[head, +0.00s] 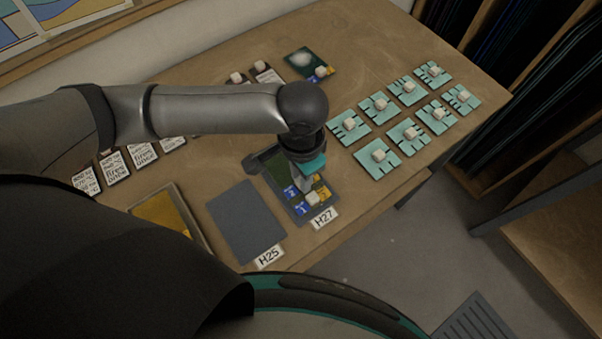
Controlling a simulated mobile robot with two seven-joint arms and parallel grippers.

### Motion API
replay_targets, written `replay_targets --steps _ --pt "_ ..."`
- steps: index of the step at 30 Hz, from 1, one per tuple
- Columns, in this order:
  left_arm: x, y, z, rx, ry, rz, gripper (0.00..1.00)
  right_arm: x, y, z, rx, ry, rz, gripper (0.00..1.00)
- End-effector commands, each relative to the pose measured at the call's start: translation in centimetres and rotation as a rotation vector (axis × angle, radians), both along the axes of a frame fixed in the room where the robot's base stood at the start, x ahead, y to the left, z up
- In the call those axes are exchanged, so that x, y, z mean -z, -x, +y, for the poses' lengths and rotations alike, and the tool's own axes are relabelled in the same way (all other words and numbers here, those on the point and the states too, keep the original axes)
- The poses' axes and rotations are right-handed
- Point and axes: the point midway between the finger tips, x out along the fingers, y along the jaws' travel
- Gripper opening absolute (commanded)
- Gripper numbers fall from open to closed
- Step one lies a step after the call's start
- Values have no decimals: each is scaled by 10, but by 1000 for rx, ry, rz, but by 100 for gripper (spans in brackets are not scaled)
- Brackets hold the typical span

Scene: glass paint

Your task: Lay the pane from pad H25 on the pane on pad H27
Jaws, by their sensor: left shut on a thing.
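Pad H25 (246,221) is a bare dark grey pad with its label in front. Pad H27 (303,222), to its right, carries a dark green pane (280,177) with blue and yellow patches. My left gripper (308,181) points down over pad H27, shut on a pane by its pale knob (312,195). The gripper and wrist hide much of the stack. I cannot tell whether the held pane touches the one below or is just above it. My right gripper is not in view.
Several teal pieces with white knobs (380,155) stand at the right of the table. A dark pane (308,64) lies at the back. Labelled cards (115,167) and an amber tray (160,214) lie at the left, partly behind my arm.

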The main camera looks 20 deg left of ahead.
Motion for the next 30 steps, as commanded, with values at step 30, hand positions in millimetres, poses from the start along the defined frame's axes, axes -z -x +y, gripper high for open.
replay_targets --steps 30 --pt "-93 -1 -1 0 2 -3 39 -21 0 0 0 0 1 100"
